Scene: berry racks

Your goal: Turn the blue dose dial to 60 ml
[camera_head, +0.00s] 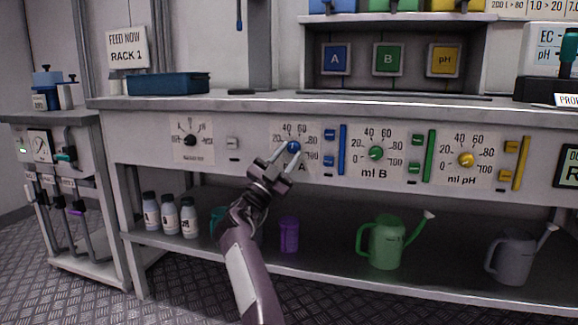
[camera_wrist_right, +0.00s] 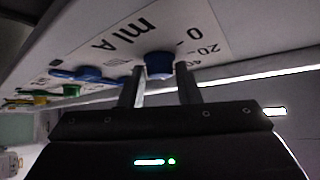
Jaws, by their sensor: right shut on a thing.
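The blue dose dial (camera_head: 293,146) is a round blue knob on a white scale plate marked 20 to 100, with "A" below it. My right gripper (camera_head: 285,148) is at the dial, its two fingers on either side of the knob, shut on it. In the right wrist view the blue dial (camera_wrist_right: 159,65) sits between the fingertips of the gripper (camera_wrist_right: 160,80). The dial's pointer is too small to read. My left gripper is not in view.
A green dial (camera_head: 376,153) and a yellow dial (camera_head: 466,160) sit to the right on the same panel. Blue buttons (camera_head: 329,160) and a blue bar (camera_head: 343,150) are close to the right of the blue dial. Bottles and watering cans (camera_head: 386,245) stand on the lower shelf.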

